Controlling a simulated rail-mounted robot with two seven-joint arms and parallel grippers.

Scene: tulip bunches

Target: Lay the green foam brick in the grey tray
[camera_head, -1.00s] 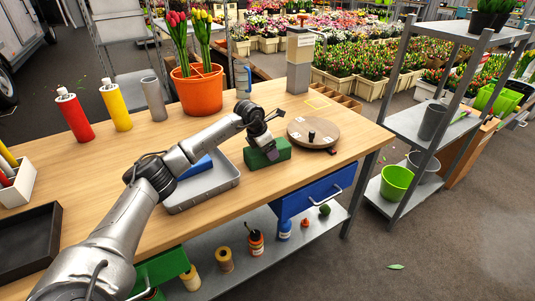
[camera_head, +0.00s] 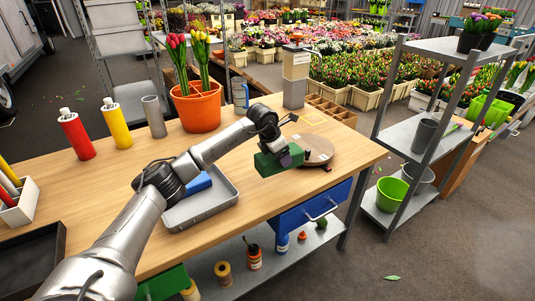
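The green foam brick (camera_head: 269,164) is in my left gripper (camera_head: 285,155), at the table's right part, just left of the round wooden turntable. The gripper is shut on it, and the brick appears slightly raised and tilted; the gap below it is hard to see. The grey tray (camera_head: 226,200) lies on the table to the left of the brick, partly behind my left arm. A blue block (camera_head: 198,183) lies in its far part, partly hidden by the arm. My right gripper is not in view.
The turntable (camera_head: 316,150) is close right of the brick. An orange pot (camera_head: 197,108) with tulips stands behind, beside a grey cylinder (camera_head: 153,117), a yellow bottle (camera_head: 116,124) and a red bottle (camera_head: 76,136). A dark tray (camera_head: 30,255) is front left.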

